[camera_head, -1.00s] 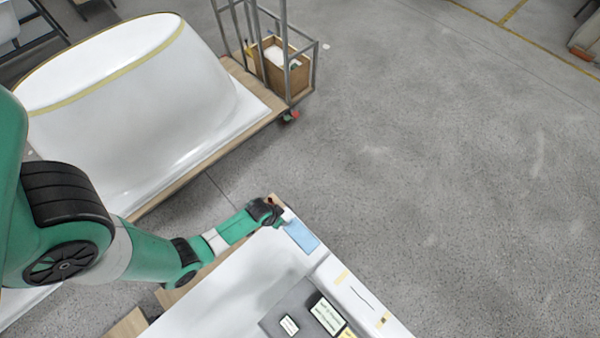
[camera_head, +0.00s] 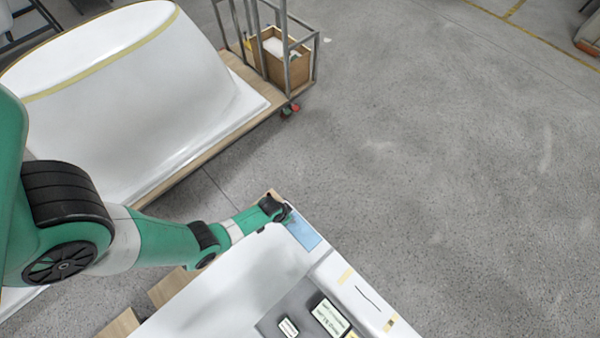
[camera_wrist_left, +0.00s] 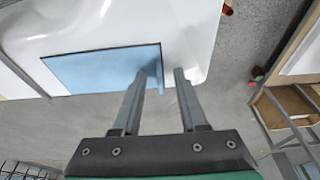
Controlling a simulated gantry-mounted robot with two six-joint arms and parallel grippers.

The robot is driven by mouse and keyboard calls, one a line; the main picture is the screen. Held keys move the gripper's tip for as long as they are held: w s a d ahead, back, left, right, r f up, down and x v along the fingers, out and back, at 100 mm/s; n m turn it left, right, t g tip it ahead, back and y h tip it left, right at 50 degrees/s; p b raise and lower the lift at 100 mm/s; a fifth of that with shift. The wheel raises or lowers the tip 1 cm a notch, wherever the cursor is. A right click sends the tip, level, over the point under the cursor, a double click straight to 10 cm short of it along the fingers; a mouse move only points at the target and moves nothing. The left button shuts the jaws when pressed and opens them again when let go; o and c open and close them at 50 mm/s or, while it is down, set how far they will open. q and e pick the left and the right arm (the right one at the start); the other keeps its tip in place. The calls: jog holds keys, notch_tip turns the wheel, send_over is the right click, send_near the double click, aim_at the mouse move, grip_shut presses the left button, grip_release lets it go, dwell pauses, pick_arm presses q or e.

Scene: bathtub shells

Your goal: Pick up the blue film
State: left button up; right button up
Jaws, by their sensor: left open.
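The blue film (camera_head: 305,232) lies flat as a light blue rectangle on the rim of a white tub shell (camera_head: 240,282), near its far corner. It also shows in the left wrist view (camera_wrist_left: 95,70) at upper left. My left gripper (camera_wrist_left: 160,78) is open, with its two fingers apart. In the wrist view the left fingertip overlaps the film's right end and the other fingertip is just past that end, over the white rim. I cannot tell whether the fingertips touch the film. In the head view my left gripper (camera_head: 284,212) is at the film's upper left end. My right gripper is not in view.
A large white tub (camera_head: 130,100) stands on a wheeled wooden platform at the upper left. A metal-framed cart with a wooden box (camera_head: 280,62) is beside it. A grey panel with labels (camera_head: 300,315) lies at the front.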

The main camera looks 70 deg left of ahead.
pick_arm(q)
grip_shut()
dwell(0.4)
jog(key=shift+r+p, duration=0.4)
jog(key=shift+r, duration=0.15)
notch_tip(320, 180, up, 3)
jog(key=shift+p, duration=0.95)
jog(key=s+d+r+p, duration=0.1)
jog(key=d+r+p, duration=0.7)
jog(key=d, duration=0.6)
jog(key=shift+r, duration=0.45)
